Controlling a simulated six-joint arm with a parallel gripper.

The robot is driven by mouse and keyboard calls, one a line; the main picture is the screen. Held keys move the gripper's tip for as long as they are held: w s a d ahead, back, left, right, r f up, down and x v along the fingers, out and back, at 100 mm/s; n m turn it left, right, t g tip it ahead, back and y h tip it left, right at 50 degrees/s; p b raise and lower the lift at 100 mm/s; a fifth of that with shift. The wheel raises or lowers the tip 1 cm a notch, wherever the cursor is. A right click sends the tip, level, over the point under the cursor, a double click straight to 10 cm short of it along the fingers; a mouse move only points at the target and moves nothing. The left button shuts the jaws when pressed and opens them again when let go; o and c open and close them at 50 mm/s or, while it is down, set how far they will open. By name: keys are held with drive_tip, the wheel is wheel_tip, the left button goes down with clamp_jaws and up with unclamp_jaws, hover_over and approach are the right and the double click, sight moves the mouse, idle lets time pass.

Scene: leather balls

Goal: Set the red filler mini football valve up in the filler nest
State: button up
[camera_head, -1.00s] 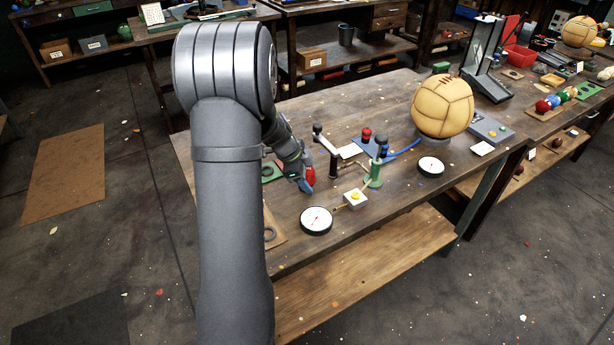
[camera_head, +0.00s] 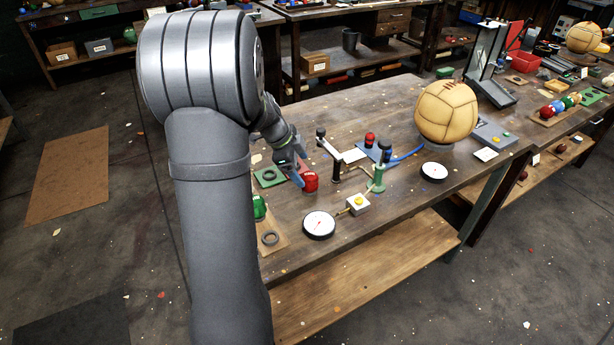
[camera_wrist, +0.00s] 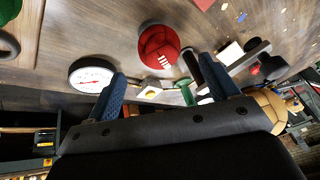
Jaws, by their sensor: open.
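The red mini football (camera_head: 310,182) stands at the near left of the bench, beside a dial gauge. In the wrist view the red ball (camera_wrist: 158,43) shows white marks on its side facing the gripper; I cannot make out the valve. My gripper (camera_head: 295,174) is just left of the ball in the head view, open and empty. In the wrist view its blue fingers (camera_wrist: 168,88) are spread wide, with the ball beyond their tips and apart from them. I cannot tell which holder is the filler nest, or whether the ball rests in one.
A white dial gauge (camera_head: 319,224), a yellow-button box (camera_head: 358,204) and a green pump stand (camera_head: 378,178) are close to the ball. A green plate with a ring (camera_head: 269,177) lies left, a dark ring (camera_head: 269,238) nearer. A large tan ball (camera_head: 446,111) stands farther right.

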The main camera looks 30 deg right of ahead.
sight(312, 173)
drive_tip(key=shift+v, duration=2.2)
drive_tip(key=x, duration=1.1)
drive_tip(key=shift+d+f, duration=0.1)
drive_tip(key=shift+f, duration=0.25)
drive_tip(key=shift+d+r, duration=0.15)
drive_tip(key=shift+r, duration=1.65)
drive_tip(key=shift+f, duration=0.15)
